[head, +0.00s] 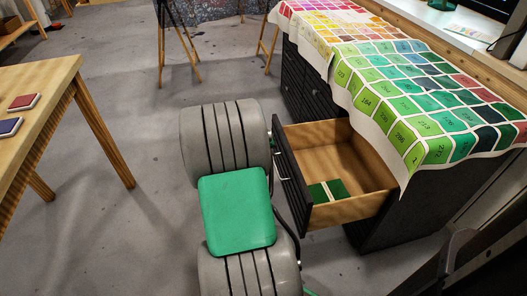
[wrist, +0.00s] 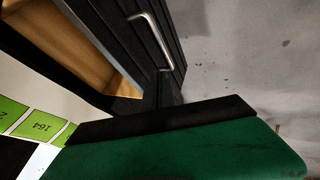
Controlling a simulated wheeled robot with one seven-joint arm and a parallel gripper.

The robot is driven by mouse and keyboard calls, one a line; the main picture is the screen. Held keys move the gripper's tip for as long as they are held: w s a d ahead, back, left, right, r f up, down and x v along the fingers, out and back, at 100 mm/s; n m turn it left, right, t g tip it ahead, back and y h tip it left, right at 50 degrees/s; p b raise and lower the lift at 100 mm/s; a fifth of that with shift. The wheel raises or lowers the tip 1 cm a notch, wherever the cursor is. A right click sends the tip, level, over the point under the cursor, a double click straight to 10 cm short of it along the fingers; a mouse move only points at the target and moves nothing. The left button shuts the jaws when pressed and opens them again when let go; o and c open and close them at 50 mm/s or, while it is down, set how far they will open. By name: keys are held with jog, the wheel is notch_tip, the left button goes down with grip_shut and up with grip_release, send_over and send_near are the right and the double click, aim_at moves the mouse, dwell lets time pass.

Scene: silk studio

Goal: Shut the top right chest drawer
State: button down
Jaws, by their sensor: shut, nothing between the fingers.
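The top right chest drawer (head: 345,209) stands pulled out from the dark chest, its pale wooden inside open to view. Its dark ribbed front (head: 291,180) has a metal handle (head: 279,163). In the wrist view the drawer front (wrist: 118,32), its handle (wrist: 152,38) and part of the wooden inside (wrist: 75,45) show. My gripper (wrist: 165,90) is shut and empty, its dark fingers close to the end of the drawer front near the handle. I cannot tell whether they touch it. In the head view my arm hides most of the gripper.
Green cards (head: 327,191) lie in the drawer. A sheet of numbered colour swatches (head: 405,95) covers the chest (head: 385,222) and hangs over its edge. A wooden table (head: 50,85) stands at the left. Grey floor (head: 120,220) is clear between table and my arm.

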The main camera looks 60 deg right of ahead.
aim_at(285, 153)
jog(key=s+d, duration=0.1)
jog(key=s+d+f+b, duration=0.1)
jog(key=d, duration=0.1)
jog(key=shift+s+f, duration=0.1)
jog(key=shift+s, duration=0.15)
jog(key=shift+s+d, duration=0.2)
jog(key=shift+d, duration=0.1)
jog(key=shift+d, duration=0.15)
jog(key=shift+s, duration=0.1)
